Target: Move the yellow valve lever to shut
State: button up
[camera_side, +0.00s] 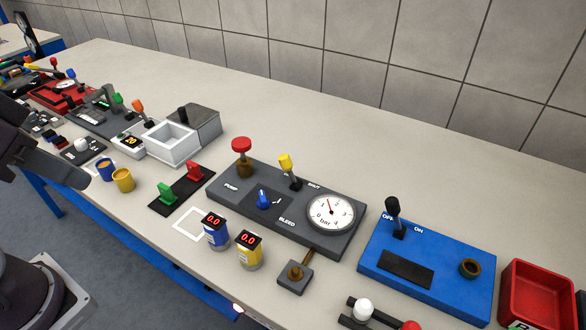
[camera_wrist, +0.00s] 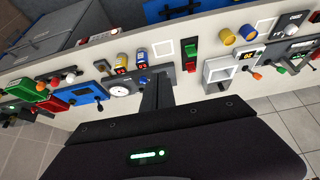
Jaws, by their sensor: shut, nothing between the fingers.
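The yellow valve lever (camera_side: 287,165) stands on a dark grey panel (camera_side: 222,197) in the side view. It leans up and to the left, away from the SHUT label just right of its base. A blue knob (camera_side: 263,200) sits in front of it, and the BLEED label is nearer the front edge. My gripper (camera_wrist: 157,80) shows in the wrist view with its dark fingers together and empty. The fingers cover part of the grey panel there, and I cannot make out the yellow lever in that view. No contact with the lever shows.
On the panel, a red pump knob (camera_side: 242,146) stands left of the lever and a round gauge (camera_side: 330,212) right. A blue switch box (camera_side: 430,265) is further right. Red and green levers, two small meters (camera_side: 215,232) and a grey bin (camera_side: 170,142) are nearby. Bare bench lies behind.

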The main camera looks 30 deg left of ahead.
jog(key=o, duration=0.4)
jog(key=shift+w+r, duration=0.2)
jog(key=shift+w, duration=0.1)
jog(key=shift+c, duration=0.2)
jog(key=o, duration=0.6)
jog(key=w+r+m, duration=0.1)
jog(key=w, duration=0.1)
jog(key=w+d+r+m, duration=0.1)
jog(key=w+m, duration=0.1)
jog(key=w, duration=0.1)
jog(key=w+r+m+g, duration=0.1)
jog(key=w, duration=0.2)
jog(key=shift+d+r+m, duration=0.1)
jog(key=shift+d+m, duration=0.05)
jog(key=shift+m, duration=0.25)
jog(key=shift+c, duration=0.2)
jog(key=m+g, duration=0.4)
jog(key=m, duration=1.1)
send_over(284, 155)
jog(key=f, duration=1.3)
jog(key=shift+s+f, duration=0.1)
jog(key=shift+s, duration=0.3)
jog(key=f, duration=0.5)
jog(key=shift+w+f, duration=0.2)
jog(key=shift+f, duration=0.15)
jog(key=shift+w+f, duration=0.1)
jog(key=shift+f, duration=0.45)
grip_shut()
